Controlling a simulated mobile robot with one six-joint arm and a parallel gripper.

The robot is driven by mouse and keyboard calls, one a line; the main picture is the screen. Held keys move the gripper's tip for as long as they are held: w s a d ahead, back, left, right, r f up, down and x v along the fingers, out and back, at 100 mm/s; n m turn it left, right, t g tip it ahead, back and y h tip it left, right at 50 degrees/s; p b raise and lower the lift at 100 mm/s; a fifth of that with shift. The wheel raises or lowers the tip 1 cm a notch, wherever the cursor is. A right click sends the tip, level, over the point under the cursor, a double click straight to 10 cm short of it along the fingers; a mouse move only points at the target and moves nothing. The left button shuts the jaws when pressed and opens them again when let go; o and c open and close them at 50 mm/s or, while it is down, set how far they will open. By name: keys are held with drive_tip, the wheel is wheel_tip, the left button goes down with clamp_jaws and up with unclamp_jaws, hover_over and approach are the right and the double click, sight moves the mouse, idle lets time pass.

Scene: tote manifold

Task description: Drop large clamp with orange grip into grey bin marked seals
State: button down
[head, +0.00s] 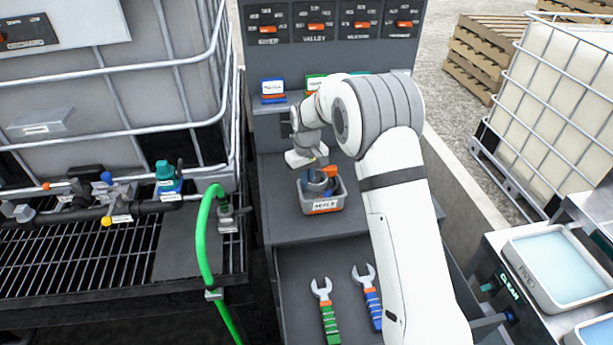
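A small grey bin (338,200) with an orange strip and a white label stands on the dark bench. The label's word is too small to read for sure. A grey ring-shaped piece with blue and orange parts (318,182) shows at the bin's opening; I cannot tell whether it is the clamp with the orange grip. My gripper (306,157) is right above the bin, pointing down. Its fingers are small and partly merged with what is below, so I cannot tell whether they are open, shut or touching that piece.
A green-handled wrench (328,315) and a blue-handled wrench (371,300) lie on the lower shelf. Blue and green boxes (272,91) sit on the ledge behind. A green hose (201,245) and caged tank (95,100) are left. Trays of liquid (560,265) stand right.

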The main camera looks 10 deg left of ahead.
drive_tip(key=c, duration=1.5)
unclamp_jaws()
drive_tip(key=shift+c, duration=0.2)
